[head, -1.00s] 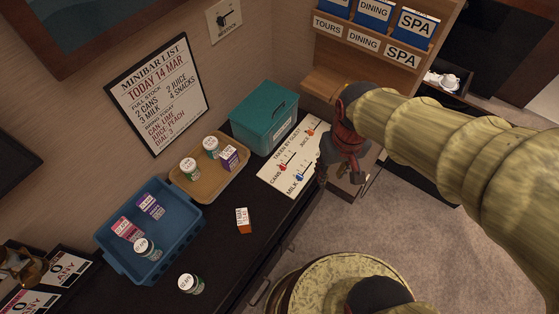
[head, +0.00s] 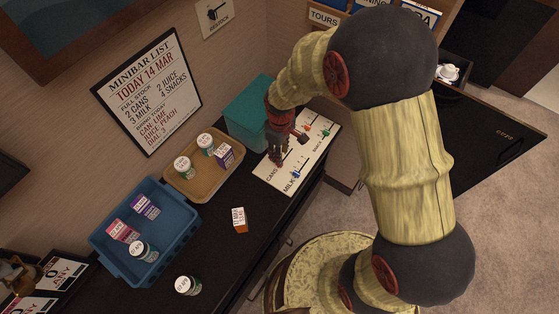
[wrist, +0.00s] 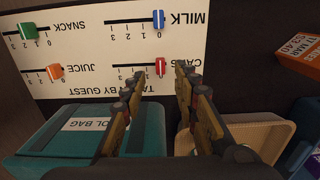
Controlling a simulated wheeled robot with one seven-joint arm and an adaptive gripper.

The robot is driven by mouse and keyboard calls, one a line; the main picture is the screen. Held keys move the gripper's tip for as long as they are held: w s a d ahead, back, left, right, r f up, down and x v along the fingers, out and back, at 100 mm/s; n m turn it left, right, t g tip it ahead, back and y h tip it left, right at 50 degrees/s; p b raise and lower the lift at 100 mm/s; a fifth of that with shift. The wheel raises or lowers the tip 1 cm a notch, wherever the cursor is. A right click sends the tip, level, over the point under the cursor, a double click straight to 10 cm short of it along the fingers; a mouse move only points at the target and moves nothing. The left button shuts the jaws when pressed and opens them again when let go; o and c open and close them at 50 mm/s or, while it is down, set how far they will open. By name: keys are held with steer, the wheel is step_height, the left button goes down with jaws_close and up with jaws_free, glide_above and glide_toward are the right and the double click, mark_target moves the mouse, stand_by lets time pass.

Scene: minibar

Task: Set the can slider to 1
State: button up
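The white slider board (head: 270,186) lies on the dark counter; it shows upside down in the wrist view (wrist: 100,52). The can slider's red knob (wrist: 160,67) is at the 0 end of its scale, level with the blue milk knob (wrist: 158,20) at 0. My gripper (head: 276,157) is over the CANS part of the board and hides the red knob in the head view. In the wrist view my gripper (wrist: 157,82) is open and empty, with the red knob just beyond and between its fingertips. Whether a finger touches it I cannot tell.
The orange juice knob (wrist: 54,71) and green snack knob (wrist: 27,32) are on the board. A teal box (head: 245,115) stands close behind. A tan tray (head: 183,190) and blue crate (head: 135,276) hold cans and cartons. An orange-and-white carton (head: 239,220) stands nearby.

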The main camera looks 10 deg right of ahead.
step_height(320, 180, down, 6)
steer(key=shift+f+b, duration=0.1)
steer(key=shift+b, duration=0.7)
steer(key=shift+c, duration=1.1)
jaws_close()
